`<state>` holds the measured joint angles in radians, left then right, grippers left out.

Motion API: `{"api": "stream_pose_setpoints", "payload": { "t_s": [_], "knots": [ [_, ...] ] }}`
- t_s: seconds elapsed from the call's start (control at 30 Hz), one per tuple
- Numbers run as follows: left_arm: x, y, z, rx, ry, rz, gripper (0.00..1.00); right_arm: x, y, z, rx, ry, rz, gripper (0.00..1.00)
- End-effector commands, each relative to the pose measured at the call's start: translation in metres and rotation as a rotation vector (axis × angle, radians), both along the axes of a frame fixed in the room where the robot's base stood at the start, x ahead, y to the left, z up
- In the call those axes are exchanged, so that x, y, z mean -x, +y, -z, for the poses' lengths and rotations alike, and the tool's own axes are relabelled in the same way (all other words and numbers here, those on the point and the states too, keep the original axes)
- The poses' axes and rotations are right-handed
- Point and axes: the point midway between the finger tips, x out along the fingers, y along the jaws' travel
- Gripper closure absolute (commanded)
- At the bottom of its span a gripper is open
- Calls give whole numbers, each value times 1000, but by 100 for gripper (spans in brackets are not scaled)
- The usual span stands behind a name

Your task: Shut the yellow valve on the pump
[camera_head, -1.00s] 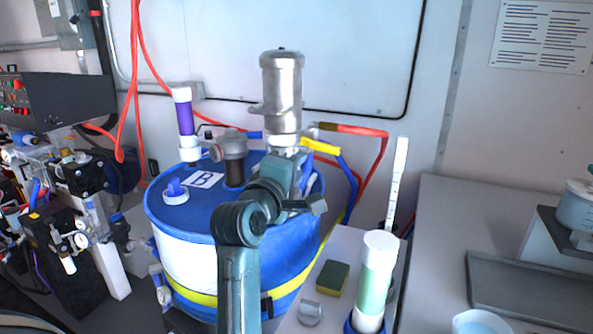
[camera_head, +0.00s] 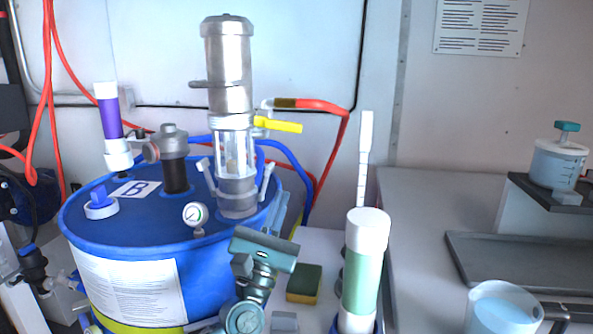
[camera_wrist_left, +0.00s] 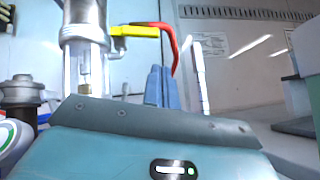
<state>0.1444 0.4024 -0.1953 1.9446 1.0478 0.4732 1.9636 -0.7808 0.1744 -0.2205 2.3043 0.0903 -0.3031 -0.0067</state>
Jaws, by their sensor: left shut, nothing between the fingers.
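The pump (camera_head: 228,70) is a tall silver cylinder with a clear lower section, standing upright on the blue drum. The yellow valve handle (camera_head: 278,125) sticks out to the right of the pump, roughly level, near the start of the red hose. It also shows in the left wrist view (camera_wrist_left: 135,31), beside the pump body. My left gripper (camera_head: 280,205) is in front of the drum's right side, below and apart from the handle, pointing up. In the left wrist view its fingers (camera_wrist_left: 160,85) are together and empty, below and right of the handle. My right gripper is not in view.
The blue drum (camera_head: 130,225) carries a gauge (camera_head: 195,215) and a purple-banded cylinder (camera_head: 110,118). A red hose (camera_head: 335,150) and blue hoses run behind the gripper. A green-filled tube (camera_head: 362,275) and a sponge (camera_head: 304,284) stand right. The grey counter (camera_head: 430,210) has bare room.

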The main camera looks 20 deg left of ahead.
Motion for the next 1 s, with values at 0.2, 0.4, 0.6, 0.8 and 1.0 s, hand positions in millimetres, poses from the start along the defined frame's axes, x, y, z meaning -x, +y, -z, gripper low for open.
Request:
{"api": "stream_pose_setpoints", "payload": {
  "t_s": [0.2,0.4,0.6,0.8,1.0],
  "knots": [
    [4,20,28,154,-14,37,100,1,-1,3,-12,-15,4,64],
    [-12,24,7,161,-20,36,100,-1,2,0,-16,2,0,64],
    [-43,28,-25,158,-20,34,100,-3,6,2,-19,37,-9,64],
    [-65,30,-55,160,-19,36,100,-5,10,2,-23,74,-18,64],
    [-65,27,-77,158,-17,36,100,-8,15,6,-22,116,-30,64]
  ]
}}
